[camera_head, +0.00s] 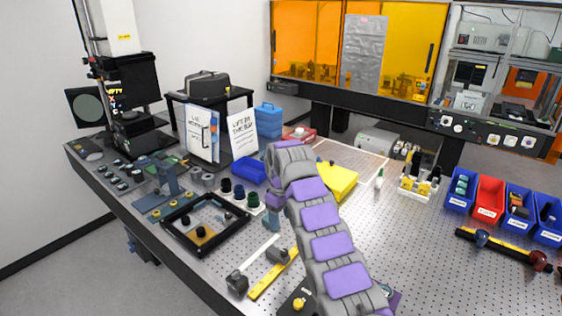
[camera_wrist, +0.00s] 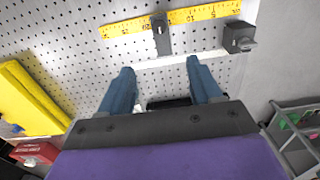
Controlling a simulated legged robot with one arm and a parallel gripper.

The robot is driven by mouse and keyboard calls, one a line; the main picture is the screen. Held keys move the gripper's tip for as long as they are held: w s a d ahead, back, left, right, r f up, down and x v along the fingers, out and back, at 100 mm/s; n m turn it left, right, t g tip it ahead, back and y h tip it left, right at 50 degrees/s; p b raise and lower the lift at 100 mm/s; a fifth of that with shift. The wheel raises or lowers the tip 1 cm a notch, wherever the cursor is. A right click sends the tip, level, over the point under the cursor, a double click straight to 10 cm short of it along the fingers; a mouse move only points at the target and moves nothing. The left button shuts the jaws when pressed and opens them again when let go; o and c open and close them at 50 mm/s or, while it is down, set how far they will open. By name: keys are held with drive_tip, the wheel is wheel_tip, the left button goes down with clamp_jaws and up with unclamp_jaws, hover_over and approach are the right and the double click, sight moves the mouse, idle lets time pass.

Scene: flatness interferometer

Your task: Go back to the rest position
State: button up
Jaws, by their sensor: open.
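My gripper (camera_wrist: 158,88) shows in the wrist view as two blue fingers spread apart, with nothing between them. It is above the perforated metal tabletop. In the head view my purple and grey arm reaches up and forward over the table, and the gripper (camera_head: 271,222) shows in part, blue, hanging below the arm's far end. A yellow ruler (camera_wrist: 203,14) lies on the table beyond the fingertips in the wrist view; it also shows in the head view (camera_head: 268,280), to the left of my arm. The rest position itself is not marked in view.
A black square frame (camera_head: 176,241) lies left of my arm. A yellow box (camera_head: 338,181) sits just behind it, with a blue tray (camera_head: 250,171) to the left. Coloured bins (camera_head: 489,199) and a dark bar with knobs (camera_head: 497,247) stand right. The perforated table (camera_head: 428,268) is clear at front right.

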drive_tip(key=s+d+r+m+b, duration=0.1)
drive_tip(key=s+d+r+m, duration=0.1)
drive_tip(key=s+d+r, duration=0.35)
drive_tip(key=s+d+r+m+g+h, duration=0.1)
drive_tip(key=s+d+r+m, duration=0.2)
drive_tip(key=s, duration=0.6)
drive_tip(key=s+d+r+m+b, duration=0.1)
drive_tip(key=s+d+r+m, duration=0.1)
drive_tip(key=s+d+r, duration=0.4)
drive_tip(key=s+f+m, duration=0.1)
drive_tip(key=s+f, duration=0.2)
drive_tip(key=s, duration=0.8)
drive_tip(key=s+f+m, duration=0.1)
drive_tip(key=s+f, duration=0.2)
drive_tip(key=s, duration=0.8)
drive_tip(key=s+f+m+y, duration=0.1)
drive_tip(key=s+f, duration=0.2)
drive_tip(key=s, duration=0.9)
drive_tip(key=shift+a+f+g+b, duration=0.15)
drive_tip(key=shift+g+b, duration=0.25)
